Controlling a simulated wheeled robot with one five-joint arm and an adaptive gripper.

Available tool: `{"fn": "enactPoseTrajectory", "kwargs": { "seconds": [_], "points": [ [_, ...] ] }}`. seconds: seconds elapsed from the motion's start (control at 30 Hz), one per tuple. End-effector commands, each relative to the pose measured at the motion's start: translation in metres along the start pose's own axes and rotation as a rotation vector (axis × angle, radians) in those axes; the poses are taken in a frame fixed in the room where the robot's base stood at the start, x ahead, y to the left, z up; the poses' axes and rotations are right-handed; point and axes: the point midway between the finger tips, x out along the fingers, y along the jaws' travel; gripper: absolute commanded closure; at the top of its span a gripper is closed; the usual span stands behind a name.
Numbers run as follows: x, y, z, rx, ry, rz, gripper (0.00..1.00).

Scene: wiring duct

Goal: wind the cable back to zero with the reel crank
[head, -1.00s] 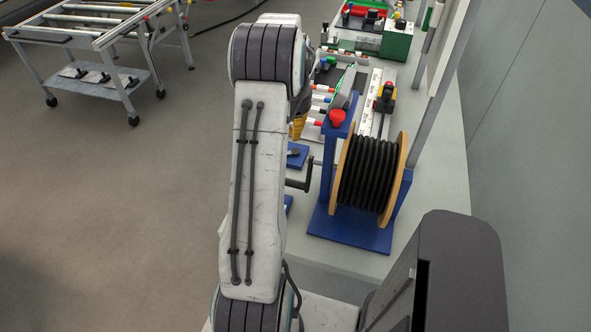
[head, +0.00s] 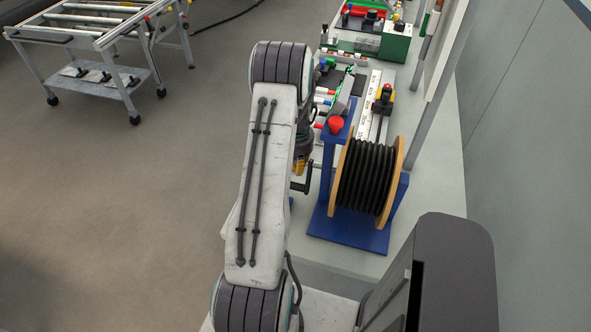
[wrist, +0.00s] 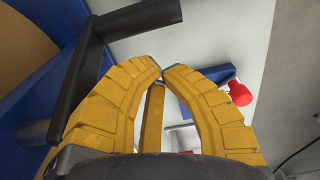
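The cable reel (head: 365,175) stands in a blue frame on the bench, with wooden flanges and black cable wound on it. Its black crank (head: 303,184) sticks out on the left side. In the wrist view the crank (wrist: 79,85) passes left of my fingers and its grip (wrist: 140,18) lies above the tips. My gripper (wrist: 161,70) has yellow fingers whose tips nearly meet, with no crank between them. In the head view my arm hides most of the gripper; a little yellow shows just left of the crank. Whether a finger touches the crank cannot be told.
A red knob (head: 335,124) tops the blue post beside the reel; it also shows in the wrist view (wrist: 240,93). The wall is close on the right. Open floor lies left.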

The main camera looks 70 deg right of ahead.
Motion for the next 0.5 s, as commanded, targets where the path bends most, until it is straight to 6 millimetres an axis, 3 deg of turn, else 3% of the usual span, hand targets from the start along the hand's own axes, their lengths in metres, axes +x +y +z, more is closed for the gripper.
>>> {"fn": "enactPoseTrajectory", "kwargs": {
  "seconds": [0.2,0.5],
  "points": [
    [0.003,0.0,0.014,0.0,-0.001,0.0,1.0],
    [0.005,0.0,0.019,0.0,0.001,0.0,1.0]
  ]
}}
